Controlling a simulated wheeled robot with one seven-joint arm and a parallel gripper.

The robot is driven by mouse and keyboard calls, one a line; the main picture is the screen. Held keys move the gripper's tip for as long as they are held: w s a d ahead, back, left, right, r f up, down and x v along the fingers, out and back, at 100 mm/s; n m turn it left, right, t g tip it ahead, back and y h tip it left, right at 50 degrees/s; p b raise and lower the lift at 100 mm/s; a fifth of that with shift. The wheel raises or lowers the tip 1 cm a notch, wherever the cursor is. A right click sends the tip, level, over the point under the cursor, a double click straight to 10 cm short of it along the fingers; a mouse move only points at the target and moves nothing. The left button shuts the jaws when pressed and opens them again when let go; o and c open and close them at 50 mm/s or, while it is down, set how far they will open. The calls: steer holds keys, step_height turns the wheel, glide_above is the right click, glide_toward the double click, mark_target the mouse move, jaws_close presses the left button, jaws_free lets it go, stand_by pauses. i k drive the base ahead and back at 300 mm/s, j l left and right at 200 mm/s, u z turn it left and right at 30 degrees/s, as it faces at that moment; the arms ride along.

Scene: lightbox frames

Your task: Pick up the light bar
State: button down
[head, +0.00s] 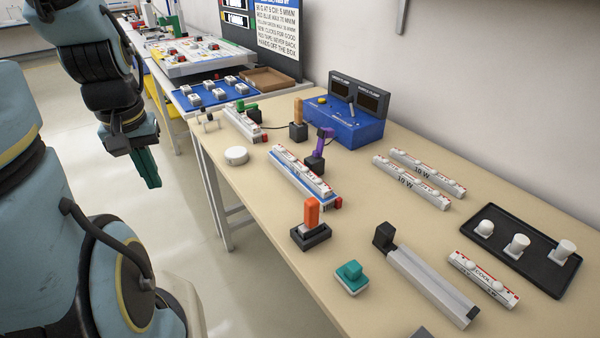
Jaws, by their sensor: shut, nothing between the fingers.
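Several white bars with domed bulbs lie on the beige table, and I cannot tell which is the light bar of the task. Two marked 10 W, a rear one (427,172) and a nearer one (411,183), lie side by side toward the wall. A third bar (483,279), with red marks, lies at the front right. A bar with a blue side and red end (303,178) sits mid-table; a similar one (243,124) is farther back. My gripper (148,168), with green fingers, hangs shut and empty over the floor, left of the table and apart from all bars.
A black tray (488,244) holds three white bulbs. A grey channel (432,284), an orange-handled switch (311,222) and a teal button (351,272) stand near the front. A blue meter box (345,124) and a purple clamp (318,148) stand behind. Bare tabletop separates them.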

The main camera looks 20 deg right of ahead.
mark_target(314, 182)
steer(key=i+j+z, duration=0.15)
steer(key=i+z, duration=0.15)
steer(key=i, duration=0.15)
steer(key=i+j+z, duration=0.3)
steer(key=i, duration=0.15)
steer(key=l, duration=0.1)
